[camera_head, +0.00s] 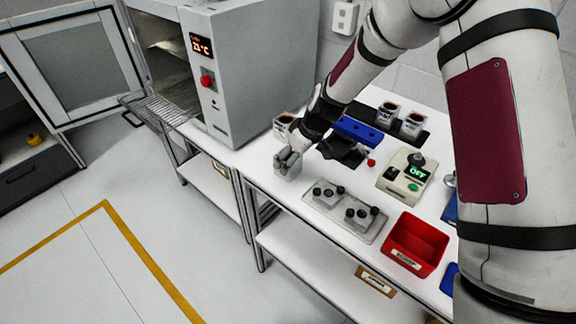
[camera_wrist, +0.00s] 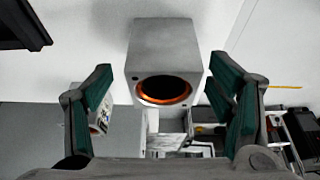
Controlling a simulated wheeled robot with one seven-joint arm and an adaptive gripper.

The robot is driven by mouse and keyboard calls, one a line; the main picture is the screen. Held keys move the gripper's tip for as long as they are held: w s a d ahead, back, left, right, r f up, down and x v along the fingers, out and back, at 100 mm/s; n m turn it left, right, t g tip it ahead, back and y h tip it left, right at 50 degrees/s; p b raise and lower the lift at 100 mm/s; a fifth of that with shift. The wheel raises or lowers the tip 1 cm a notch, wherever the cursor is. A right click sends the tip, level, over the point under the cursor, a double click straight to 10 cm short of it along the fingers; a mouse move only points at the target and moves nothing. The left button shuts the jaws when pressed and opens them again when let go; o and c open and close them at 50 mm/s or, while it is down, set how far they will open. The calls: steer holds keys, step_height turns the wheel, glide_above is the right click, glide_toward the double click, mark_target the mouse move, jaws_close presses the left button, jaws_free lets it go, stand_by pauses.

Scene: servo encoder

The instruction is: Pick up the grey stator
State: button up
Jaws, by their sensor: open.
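The grey stator (camera_wrist: 165,45) is a block with a round, copper-lined hole facing the wrist camera. In the wrist view it lies between and a little beyond the fingertips of my gripper (camera_wrist: 158,78), with visible gaps on both sides. My gripper is open, its green-padded fingers spread. In the head view the grey stator (camera_head: 287,168) is at the left end of the white table, with my gripper (camera_head: 297,143) right above and beside it; the fingers partly cover it. I cannot tell from the head view whether they touch.
A grey plate (camera_head: 333,214) with two fixtures, a red bin (camera_head: 415,245) and an OFF-marked control box (camera_head: 404,176) stand to the right. A blue block (camera_head: 357,131) and small labelled containers (camera_head: 413,124) are behind. A grey oven (camera_head: 245,65) with its door open stands left.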

steer(key=shift+p+x, duration=0.4)
steer(key=shift+x, duration=1.95)
steer(key=shift+s+a, duration=0.1)
steer(key=shift+s, duration=0.05)
jaws_close()
